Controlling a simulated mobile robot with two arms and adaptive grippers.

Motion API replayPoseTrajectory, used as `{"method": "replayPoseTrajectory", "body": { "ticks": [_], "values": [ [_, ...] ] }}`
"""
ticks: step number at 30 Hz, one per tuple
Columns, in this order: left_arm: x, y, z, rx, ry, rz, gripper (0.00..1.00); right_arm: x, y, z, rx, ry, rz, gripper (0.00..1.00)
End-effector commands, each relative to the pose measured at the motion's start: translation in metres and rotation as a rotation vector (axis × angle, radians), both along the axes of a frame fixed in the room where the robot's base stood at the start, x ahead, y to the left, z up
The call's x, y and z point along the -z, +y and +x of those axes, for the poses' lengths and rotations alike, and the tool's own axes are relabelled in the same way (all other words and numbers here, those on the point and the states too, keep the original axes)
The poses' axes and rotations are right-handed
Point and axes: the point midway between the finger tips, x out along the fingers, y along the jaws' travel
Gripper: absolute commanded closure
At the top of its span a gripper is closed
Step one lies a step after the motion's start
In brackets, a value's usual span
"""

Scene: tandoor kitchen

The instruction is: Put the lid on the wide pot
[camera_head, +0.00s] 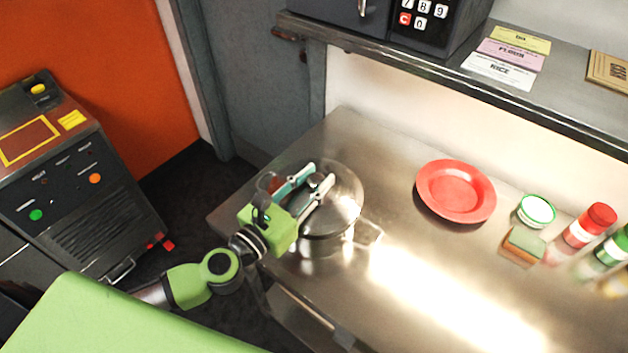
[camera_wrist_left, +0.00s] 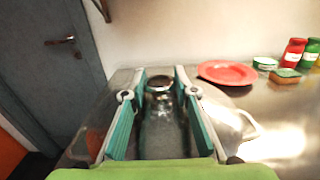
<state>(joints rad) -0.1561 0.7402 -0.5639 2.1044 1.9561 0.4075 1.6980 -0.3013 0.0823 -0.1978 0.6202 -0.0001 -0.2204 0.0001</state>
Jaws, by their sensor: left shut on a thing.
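The wide pot (camera_head: 325,246) is shiny metal and stands near the left end of the steel counter, with a side handle at its right. The round metal lid (camera_head: 344,207) is over the pot's mouth; I cannot tell whether its rim is fully seated. My left gripper (camera_head: 319,177) reaches over the lid from the left and is shut on the lid's knob. In the left wrist view the dark-topped knob (camera_wrist_left: 160,84) stands between the two fingers, and the lid (camera_wrist_left: 226,118) shows to their right. The gripper hides part of the lid and pot. My right gripper is not in view.
A red plate (camera_head: 456,191) lies right of the pot on the steel counter (camera_head: 400,270). Farther right are a green-rimmed tin (camera_head: 536,210), a sponge (camera_head: 523,243) and several bottles (camera_head: 590,224). A shelf (camera_head: 450,85) overhangs the back. The counter's front middle is clear.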

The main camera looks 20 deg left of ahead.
Motion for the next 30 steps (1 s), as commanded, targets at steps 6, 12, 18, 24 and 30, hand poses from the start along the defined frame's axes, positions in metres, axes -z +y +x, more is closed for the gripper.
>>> {"method": "replayPoseTrajectory", "body": {
  "ticks": [6,12,18,24,30],
  "values": [
    [0.002,0.000,0.000,-0.001,-0.001,0.000,1.00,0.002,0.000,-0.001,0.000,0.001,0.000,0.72],
    [0.008,0.000,0.000,-0.001,-0.001,0.000,1.00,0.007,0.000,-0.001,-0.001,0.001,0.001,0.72],
    [0.011,0.000,0.000,-0.001,-0.001,0.000,1.00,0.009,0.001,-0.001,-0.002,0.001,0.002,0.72],
    [0.012,0.000,0.000,-0.001,0.000,0.000,0.56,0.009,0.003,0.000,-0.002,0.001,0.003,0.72],
    [0.011,0.000,0.000,-0.001,0.000,0.000,0.56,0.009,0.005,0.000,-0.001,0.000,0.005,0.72]
  ]
}}
